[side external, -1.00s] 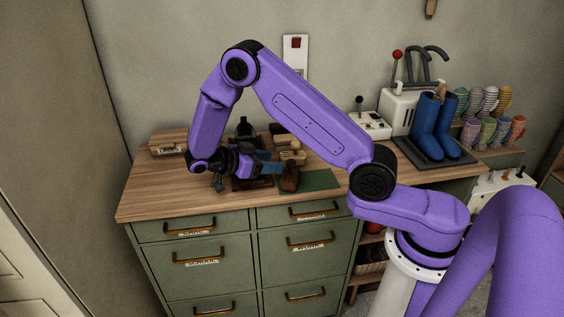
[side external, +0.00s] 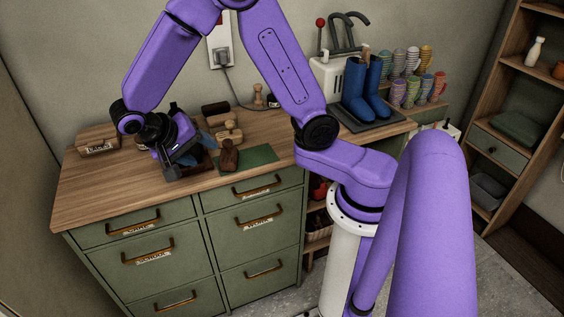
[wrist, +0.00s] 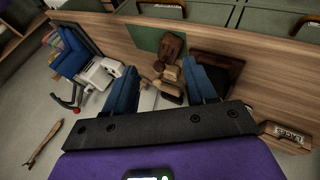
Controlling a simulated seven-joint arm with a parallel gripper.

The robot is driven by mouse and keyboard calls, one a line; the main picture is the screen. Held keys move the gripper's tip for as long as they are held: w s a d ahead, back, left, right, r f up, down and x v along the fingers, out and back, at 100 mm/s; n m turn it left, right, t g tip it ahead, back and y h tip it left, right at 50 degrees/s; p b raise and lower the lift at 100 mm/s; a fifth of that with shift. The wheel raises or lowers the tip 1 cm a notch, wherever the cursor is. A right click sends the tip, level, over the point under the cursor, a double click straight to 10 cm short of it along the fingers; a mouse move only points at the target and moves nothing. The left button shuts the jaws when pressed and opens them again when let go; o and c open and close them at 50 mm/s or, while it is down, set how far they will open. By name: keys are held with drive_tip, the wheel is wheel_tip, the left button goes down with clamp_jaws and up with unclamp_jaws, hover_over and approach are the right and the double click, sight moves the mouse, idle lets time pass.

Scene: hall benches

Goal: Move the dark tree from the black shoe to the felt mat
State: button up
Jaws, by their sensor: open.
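The green felt mat (side external: 262,156) lies flat near the bench's front edge; it also shows in the wrist view (wrist: 146,38). A dark brown wooden piece (side external: 229,158), possibly the dark tree, stands at the mat's left edge; it also shows in the wrist view (wrist: 172,46). I cannot clearly make out the black shoe; my gripper hides part of the bench. My gripper (side external: 197,150) is open, tilted low over the bench left of the brown piece. In the wrist view its blue fingers (wrist: 163,86) stand wide apart, with pale wooden pieces beyond and nothing visibly held.
Pale wooden pieces (side external: 228,132) and a dark brown block (side external: 215,109) lie behind. A labelled wooden box (side external: 98,145) is at the left. Blue boots (side external: 356,92) stand on a dark tray at the right. The bench's front left (side external: 100,192) is clear.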

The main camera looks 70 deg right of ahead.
drive_tip(key=s+a+r+n+t+y, duration=0.1)
drive_tip(key=s+r+n+y, duration=0.2)
drive_tip(key=s+n+y, duration=0.5)
drive_tip(key=s+n, duration=1.2)
drive_tip(key=n, duration=0.1)
drive_tip(key=shift+s+t, duration=0.35)
drive_tip(key=shift+t, duration=0.05)
